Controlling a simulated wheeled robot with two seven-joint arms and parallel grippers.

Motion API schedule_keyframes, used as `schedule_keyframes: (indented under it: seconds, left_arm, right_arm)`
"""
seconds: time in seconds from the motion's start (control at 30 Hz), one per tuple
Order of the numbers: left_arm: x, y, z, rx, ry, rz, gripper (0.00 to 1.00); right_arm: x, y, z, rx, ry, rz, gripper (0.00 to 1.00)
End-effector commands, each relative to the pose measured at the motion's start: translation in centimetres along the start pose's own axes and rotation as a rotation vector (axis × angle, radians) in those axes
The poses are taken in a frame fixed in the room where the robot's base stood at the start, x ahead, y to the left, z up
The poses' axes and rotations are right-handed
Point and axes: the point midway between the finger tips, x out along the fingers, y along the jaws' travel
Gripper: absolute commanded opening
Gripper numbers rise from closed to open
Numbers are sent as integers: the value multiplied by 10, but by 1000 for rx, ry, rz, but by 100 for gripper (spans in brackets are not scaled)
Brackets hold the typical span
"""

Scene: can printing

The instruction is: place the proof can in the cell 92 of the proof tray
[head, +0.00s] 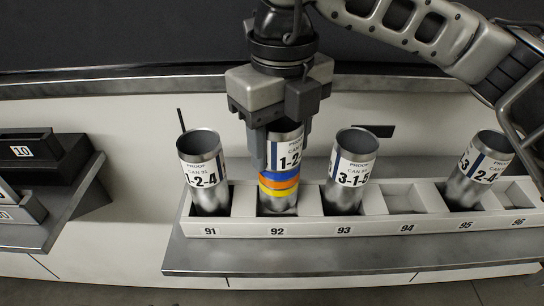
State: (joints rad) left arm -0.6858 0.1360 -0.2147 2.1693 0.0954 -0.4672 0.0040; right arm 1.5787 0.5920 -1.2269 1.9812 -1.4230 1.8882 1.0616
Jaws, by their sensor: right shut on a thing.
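The proof tray (255,229) is a pale row of cells numbered 91 to 96 along its front. My right gripper (283,150) comes down from above and is shut on the proof can (278,191), a silver can with a white label and blue, orange and yellow bands. The can is upright in cell 92, with its lower end behind the tray's front wall. Whether it rests on the cell floor cannot be told. The fingers cover part of its upper sides. My left gripper is not in view.
Silver cans stand in cell 91 (206,182), cell 93 (346,182) and cell 95 (472,180), close beside the held can on both sides. Cells 94 (405,201) and 96 look empty. A metal shelf (350,258) carries the tray. Dark and grey bins (40,172) stand at left.

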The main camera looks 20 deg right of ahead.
Motion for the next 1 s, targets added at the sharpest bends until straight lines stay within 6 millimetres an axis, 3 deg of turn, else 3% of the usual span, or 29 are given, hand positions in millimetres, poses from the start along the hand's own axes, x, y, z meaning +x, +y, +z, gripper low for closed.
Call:
schedule_keyframes:
  seconds: [0.03,0.13,0.57,0.6,0.67,1.0]
  left_arm:
    - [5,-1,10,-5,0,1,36]
    - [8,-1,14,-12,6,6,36]
    - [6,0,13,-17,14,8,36]
    - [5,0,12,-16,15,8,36]
    - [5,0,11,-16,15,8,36]
    - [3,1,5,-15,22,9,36]
  right_arm:
    - [16,0,0,2,2,1,30]
    - [32,0,0,4,1,0,30]
    - [37,0,-1,4,0,0,30]
    - [36,0,0,4,0,0,57]
    - [35,0,-1,4,0,0,73]
    - [32,0,-1,3,0,0,73]
